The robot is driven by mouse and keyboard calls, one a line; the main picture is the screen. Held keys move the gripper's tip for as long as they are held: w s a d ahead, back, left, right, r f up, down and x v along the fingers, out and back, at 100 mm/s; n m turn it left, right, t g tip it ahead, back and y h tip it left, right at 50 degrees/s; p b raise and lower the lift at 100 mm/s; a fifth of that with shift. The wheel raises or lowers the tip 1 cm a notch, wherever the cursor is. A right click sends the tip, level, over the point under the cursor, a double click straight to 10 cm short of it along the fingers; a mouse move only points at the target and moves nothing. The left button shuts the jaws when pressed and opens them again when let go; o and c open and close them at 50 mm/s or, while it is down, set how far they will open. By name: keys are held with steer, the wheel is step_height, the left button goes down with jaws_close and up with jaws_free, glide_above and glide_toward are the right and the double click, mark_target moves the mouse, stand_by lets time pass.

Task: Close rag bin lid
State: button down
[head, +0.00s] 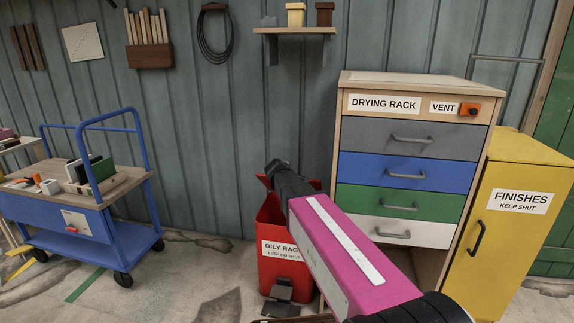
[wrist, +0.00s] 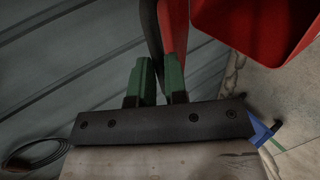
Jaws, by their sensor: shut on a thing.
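The red rag bin (head: 272,222), labelled "OILY RAGS, KEEP LID SHUT", stands on the floor against the wall, with a dark pedal at its foot. Its top looks open. Small red parts of its lid (head: 265,181) show beside my gripper (head: 278,166), raised above the bin's rim; my arm hides the rest. In the wrist view, the green fingers of my gripper (wrist: 158,80) are shut on the lid (wrist: 174,30), seen nearly edge-on between them. The red bin (wrist: 250,22) shows at the upper right there, apart from the fingers.
The drying rack cabinet (head: 412,100) stands close to the right of the bin, with a yellow finishes cabinet (head: 500,255) beyond it. A blue cart (head: 70,230) stands at the left. The floor between cart and bin is clear. A shelf (head: 295,31) hangs above.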

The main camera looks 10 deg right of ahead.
steer(key=s+a+f, duration=0.1)
steer(key=s+f, duration=0.3)
steer(key=f, duration=0.9)
steer(key=s+a+f, duration=0.2)
steer(key=s+f, duration=0.3)
steer(key=f, duration=0.8)
steer(key=shift+s+t, duration=0.2)
steer(key=shift+t, duration=0.2)
steer(key=c, duration=1.9)
jaws_free()
steer(key=shift+f, duration=0.1)
steer(key=shift+o, duration=0.3)
steer(key=o, duration=0.7)
steer(key=shift+a+r, duration=0.1)
steer(key=shift+r, duration=0.1)
